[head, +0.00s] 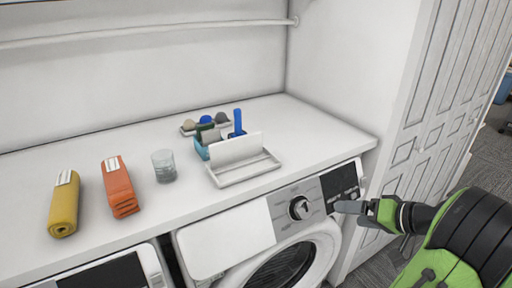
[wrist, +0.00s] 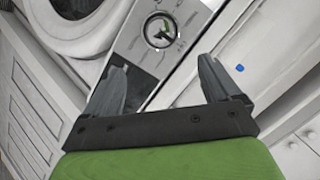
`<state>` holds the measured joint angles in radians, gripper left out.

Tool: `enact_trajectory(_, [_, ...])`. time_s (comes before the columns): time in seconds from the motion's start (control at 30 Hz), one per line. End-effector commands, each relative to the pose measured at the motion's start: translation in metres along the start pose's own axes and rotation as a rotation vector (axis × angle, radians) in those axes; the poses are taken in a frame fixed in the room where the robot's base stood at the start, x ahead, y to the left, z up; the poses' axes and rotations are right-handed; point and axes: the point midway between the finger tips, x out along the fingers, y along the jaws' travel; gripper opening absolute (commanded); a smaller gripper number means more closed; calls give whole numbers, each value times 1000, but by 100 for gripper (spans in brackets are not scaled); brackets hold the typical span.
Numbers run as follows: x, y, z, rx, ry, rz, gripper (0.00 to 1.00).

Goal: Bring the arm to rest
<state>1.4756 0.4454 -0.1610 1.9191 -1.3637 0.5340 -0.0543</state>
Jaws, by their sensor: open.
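My gripper (head: 352,207) is in front of the washing machine's control panel, at the lower right of the head view. In the wrist view my gripper (wrist: 162,82) shows its two grey fingers spread well apart with nothing between them. It is open and empty. The washing machine (head: 265,205) has a round dial (head: 300,208), which also shows beyond the fingers in the wrist view (wrist: 160,31). I cannot tell the exact gap between the fingers and the panel.

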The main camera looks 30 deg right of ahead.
Motion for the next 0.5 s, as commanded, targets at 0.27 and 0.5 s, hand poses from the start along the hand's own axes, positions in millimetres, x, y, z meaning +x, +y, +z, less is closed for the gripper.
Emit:
enact_trajectory(0.27, [21, -48, 1, -73, -97, 35, 90])
enact_trajectory(0.5, [45, -194, 61, -339, -354, 195, 90])
